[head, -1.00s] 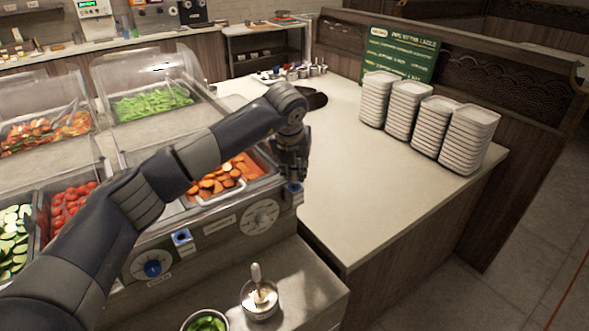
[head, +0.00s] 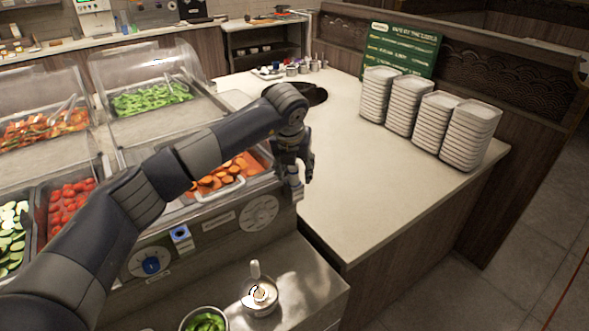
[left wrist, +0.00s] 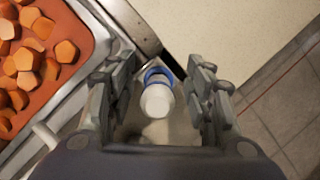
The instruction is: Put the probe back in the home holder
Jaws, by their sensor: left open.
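The probe (left wrist: 156,100) shows in the left wrist view as a white rounded end with a blue ring around its far side. It lies between the spread fingers of my left gripper (left wrist: 157,88), with a gap on both sides. In the head view my left gripper (head: 295,172) points down at the right front corner of the food counter, and a pale piece (head: 296,188) shows below its fingers. A blue square holder (head: 181,237) sits on the counter's front panel, further left. I cannot tell which holder is the home one. My right gripper is not in view.
A metal pot with an upright handle (head: 260,297) and a bowl of greens (head: 205,322) stand on the lower front ledge. Food trays, one with orange pieces (head: 222,178), lie left of the gripper. The pale countertop (head: 375,190) to the right is largely clear; plate stacks (head: 468,135) stand beyond.

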